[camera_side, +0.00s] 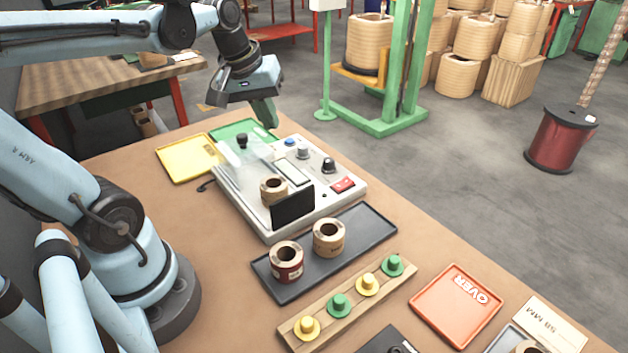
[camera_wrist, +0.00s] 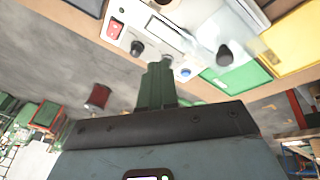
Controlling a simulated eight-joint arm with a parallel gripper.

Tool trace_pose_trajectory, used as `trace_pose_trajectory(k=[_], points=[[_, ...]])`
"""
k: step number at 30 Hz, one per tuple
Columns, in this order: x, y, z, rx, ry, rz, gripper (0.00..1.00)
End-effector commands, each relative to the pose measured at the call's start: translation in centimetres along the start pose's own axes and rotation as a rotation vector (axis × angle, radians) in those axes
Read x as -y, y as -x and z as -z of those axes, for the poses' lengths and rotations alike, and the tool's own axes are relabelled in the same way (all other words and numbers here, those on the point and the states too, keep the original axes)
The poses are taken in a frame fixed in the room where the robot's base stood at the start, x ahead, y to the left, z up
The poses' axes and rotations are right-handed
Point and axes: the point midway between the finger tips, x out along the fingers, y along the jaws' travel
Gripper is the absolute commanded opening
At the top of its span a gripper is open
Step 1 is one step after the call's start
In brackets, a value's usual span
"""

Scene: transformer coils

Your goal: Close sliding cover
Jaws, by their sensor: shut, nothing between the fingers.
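The sliding cover (camera_side: 243,160) is a clear panel with a black knob (camera_side: 242,141), at the back left of the white instrument box (camera_side: 256,228). In the wrist view the knob (camera_wrist: 224,55) is right of my fingers. A tan coil (camera_side: 273,190) sits on the box in front of the cover, behind a dark upright panel (camera_side: 293,207). My gripper (camera_side: 268,123) has green fingers, shut and empty, pointing down near the box's back edge, apart from the knob. In the wrist view the fingers (camera_wrist: 157,75) hide part of the box's edge.
Yellow (camera_side: 188,158) and green (camera_side: 243,132) trays lie behind the box. Black and grey knobs and a red switch (camera_side: 343,185) line its right side. A dark tray (camera_side: 322,252) with two coils, a peg board (camera_side: 347,304) and a red tray (camera_side: 457,305) lie in front.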

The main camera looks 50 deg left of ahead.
Motion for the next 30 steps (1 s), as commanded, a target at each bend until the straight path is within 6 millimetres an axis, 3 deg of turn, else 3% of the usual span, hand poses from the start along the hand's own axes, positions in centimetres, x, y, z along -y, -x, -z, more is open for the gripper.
trace_pose_trajectory(k=[1,6,12,15,19,23,30], points=[[1.5,0.6,1.8,0.036,0.141,0.021,0.00],[6.8,2.5,5.8,0.170,0.605,0.073,0.00],[13.2,4.7,8.7,0.305,1.062,0.111,0.00],[15.5,5.5,9.3,0.352,1.207,0.121,0.00],[16.9,6.0,9.5,0.383,1.300,0.128,0.00],[17.1,5.6,9.4,0.392,1.318,0.129,0.00],[16.6,2.7,8.3,0.390,1.314,0.129,0.00]])
